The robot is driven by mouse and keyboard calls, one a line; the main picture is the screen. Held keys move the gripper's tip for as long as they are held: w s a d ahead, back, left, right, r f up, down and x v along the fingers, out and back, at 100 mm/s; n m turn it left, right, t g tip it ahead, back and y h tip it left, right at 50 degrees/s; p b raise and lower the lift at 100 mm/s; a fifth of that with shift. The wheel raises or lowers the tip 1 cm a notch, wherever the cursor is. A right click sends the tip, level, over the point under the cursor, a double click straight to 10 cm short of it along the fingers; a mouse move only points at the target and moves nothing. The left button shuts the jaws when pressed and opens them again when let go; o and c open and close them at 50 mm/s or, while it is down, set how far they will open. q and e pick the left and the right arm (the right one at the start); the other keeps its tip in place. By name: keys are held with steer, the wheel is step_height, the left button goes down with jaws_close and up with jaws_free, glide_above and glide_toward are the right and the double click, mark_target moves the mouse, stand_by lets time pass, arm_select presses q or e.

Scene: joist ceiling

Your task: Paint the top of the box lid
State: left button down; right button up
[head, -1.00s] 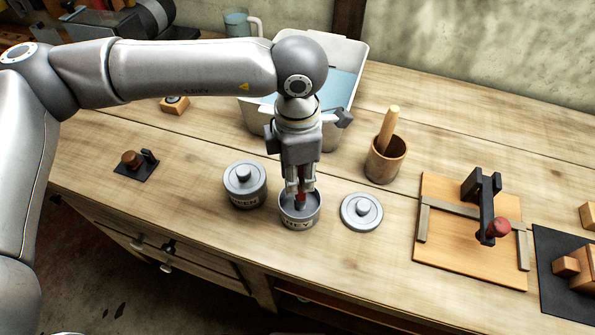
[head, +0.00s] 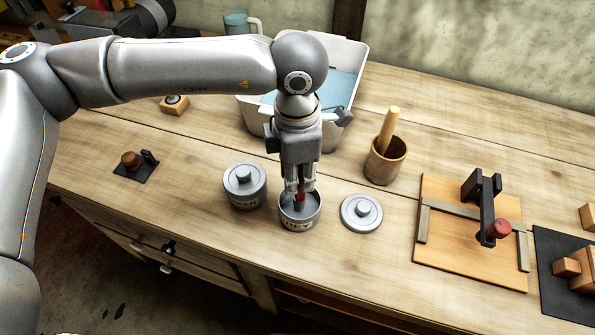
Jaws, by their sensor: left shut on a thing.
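My left gripper (head: 299,188) points straight down over an open grey paint tin (head: 299,223) near the front of the bench. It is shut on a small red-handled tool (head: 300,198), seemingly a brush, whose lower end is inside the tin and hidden. A loose round grey lid with a knob (head: 362,211) lies on the bench just right of the tin. A second grey tin (head: 245,186) with its lid on stands to the left. I cannot tell for certain which thing is the box lid. My right gripper is not in view.
A white bin (head: 343,62) stands behind my arm. A wooden cup (head: 385,162) holds a pestle-like stick. A wooden board with a clamp (head: 440,260) lies right, beside a black mat (head: 551,249) with wooden blocks. A small black latch plate (head: 135,174) lies left.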

arm_select(q)
steer(key=shift+r+p, duration=0.8)
steer(key=shift+r, duration=2.45)
